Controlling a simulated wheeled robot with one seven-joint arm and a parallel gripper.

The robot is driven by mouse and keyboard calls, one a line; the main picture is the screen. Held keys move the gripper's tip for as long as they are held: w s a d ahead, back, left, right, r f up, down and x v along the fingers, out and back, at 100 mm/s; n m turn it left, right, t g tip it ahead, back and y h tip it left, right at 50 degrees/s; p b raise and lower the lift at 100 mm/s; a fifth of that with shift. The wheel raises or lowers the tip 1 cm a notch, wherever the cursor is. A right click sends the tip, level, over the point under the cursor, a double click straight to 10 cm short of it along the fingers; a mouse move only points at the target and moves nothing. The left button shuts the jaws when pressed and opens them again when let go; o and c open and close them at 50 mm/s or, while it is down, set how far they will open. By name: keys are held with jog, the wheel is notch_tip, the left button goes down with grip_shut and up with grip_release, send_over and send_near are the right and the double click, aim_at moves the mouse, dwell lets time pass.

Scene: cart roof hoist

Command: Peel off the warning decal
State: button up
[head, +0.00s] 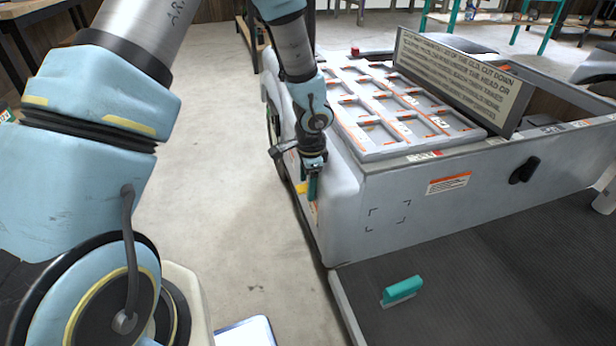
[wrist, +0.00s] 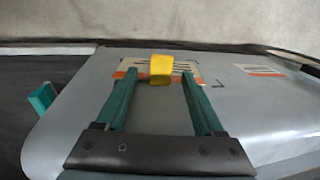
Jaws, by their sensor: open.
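The warning decal (wrist: 143,68) is a beige label with dark lines and an orange lower band, flat on a grey panel in the wrist view. A yellow tab (wrist: 161,68) stands over its middle. My gripper (wrist: 159,75) is open, with its two teal fingertips on either side of the tab, over the decal. I cannot tell whether they touch it. In the head view my gripper (head: 312,187) points down beside the cart's left side, with a bit of yellow (head: 301,187) next to it; most of the decal is hidden there.
The grey cart (head: 345,215) has a gridded panel (head: 395,105) on top and a raised text board (head: 460,75). Another orange-banded label (head: 447,184) is on its front. A teal-handled tool (head: 402,289) lies on the dark mat (head: 480,290).

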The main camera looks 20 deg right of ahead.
jog(key=shift+f, duration=0.25)
grip_shut()
dwell(0.9)
